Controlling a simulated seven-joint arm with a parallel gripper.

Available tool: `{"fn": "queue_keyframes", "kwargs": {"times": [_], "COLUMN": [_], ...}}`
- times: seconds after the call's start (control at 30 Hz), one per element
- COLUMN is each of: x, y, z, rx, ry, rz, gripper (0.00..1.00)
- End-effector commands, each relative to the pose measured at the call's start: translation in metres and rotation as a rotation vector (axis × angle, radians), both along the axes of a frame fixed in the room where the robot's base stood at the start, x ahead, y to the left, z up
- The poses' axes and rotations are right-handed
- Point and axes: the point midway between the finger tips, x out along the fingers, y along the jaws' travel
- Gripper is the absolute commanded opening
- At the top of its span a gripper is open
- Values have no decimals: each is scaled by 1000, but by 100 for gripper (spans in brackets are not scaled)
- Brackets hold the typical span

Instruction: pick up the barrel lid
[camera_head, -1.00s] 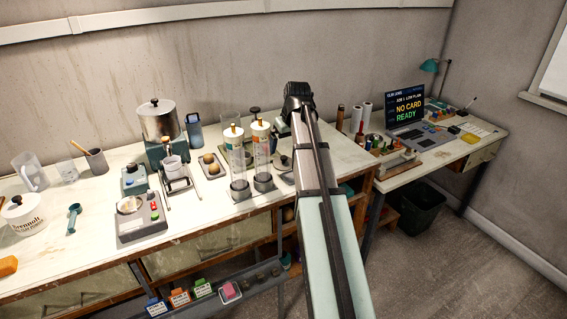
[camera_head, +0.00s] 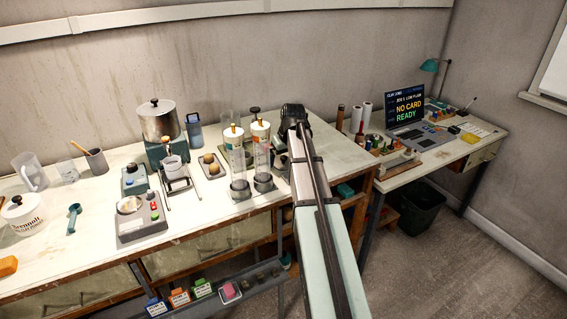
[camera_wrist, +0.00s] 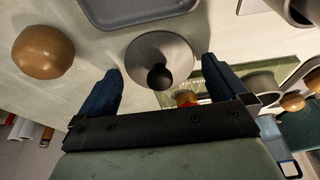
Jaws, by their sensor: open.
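The barrel lid, a round grey disc (camera_wrist: 172,48) with a dark round knob (camera_wrist: 160,77), lies on the bench in the wrist view. My gripper (camera_wrist: 162,72) is open, with one dark blue finger on the left of the lid and one on the right. Nothing is held between the fingers, and I cannot tell the remaining height above the lid. In the head view my dark wrist (camera_head: 294,113) is over the right part of the bench, and the fingers are hidden there.
A brown ball (camera_wrist: 43,52) and a dark tray (camera_wrist: 125,14) lie near the lid. In the head view, tall clear cylinders (camera_head: 237,165) stand left of my arm. The bench's back right is clear.

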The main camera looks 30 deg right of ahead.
Motion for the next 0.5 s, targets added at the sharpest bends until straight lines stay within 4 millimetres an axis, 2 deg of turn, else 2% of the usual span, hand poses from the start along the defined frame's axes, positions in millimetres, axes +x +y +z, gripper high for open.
{"fn": "queue_keyframes", "kwargs": {"times": [0.2,0.5], "x": [0,0], "y": [0,0], "z": [0,0], "rx": [0,0], "ry": [0,0], "rz": [0,0], "gripper": [99,70]}}
